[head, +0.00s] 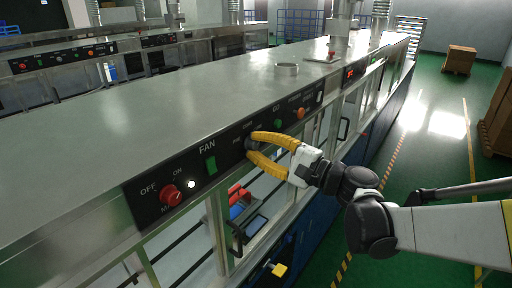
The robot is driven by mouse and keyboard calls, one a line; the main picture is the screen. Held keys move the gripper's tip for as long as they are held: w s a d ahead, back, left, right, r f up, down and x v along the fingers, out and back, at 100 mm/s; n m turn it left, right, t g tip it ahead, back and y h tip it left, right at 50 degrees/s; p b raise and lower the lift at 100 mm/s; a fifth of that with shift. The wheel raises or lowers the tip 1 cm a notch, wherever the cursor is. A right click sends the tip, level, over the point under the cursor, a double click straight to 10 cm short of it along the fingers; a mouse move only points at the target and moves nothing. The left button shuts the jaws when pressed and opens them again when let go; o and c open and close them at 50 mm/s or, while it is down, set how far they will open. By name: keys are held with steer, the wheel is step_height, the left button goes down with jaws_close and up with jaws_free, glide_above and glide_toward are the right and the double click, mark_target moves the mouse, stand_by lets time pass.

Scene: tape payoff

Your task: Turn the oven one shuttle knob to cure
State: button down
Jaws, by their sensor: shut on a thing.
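My gripper (252,145) reaches in from the right with its two yellow fingers shut on a dark knob (250,144) on the oven's black control panel (225,157). One finger lies above the knob and the other below it. Small white labels stand above the knob, too small to read surely. The knob's pointer direction cannot be told, as the fingers cover much of it.
Left of the knob are a green FAN switch (211,165), a white lamp (192,184) and a red OFF/ON knob (171,195). Right of it are a green button (277,124) and an orange button (300,113). Black door handles (237,238) stick out below. The aisle floor (420,140) is clear.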

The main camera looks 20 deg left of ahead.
steer(key=shift+m, duration=0.4)
steer(key=c, duration=1.4)
jaws_free()
steer(key=v, duration=1.2)
steer(key=shift+a, duration=0.1)
steer(key=shift+f, duration=0.1)
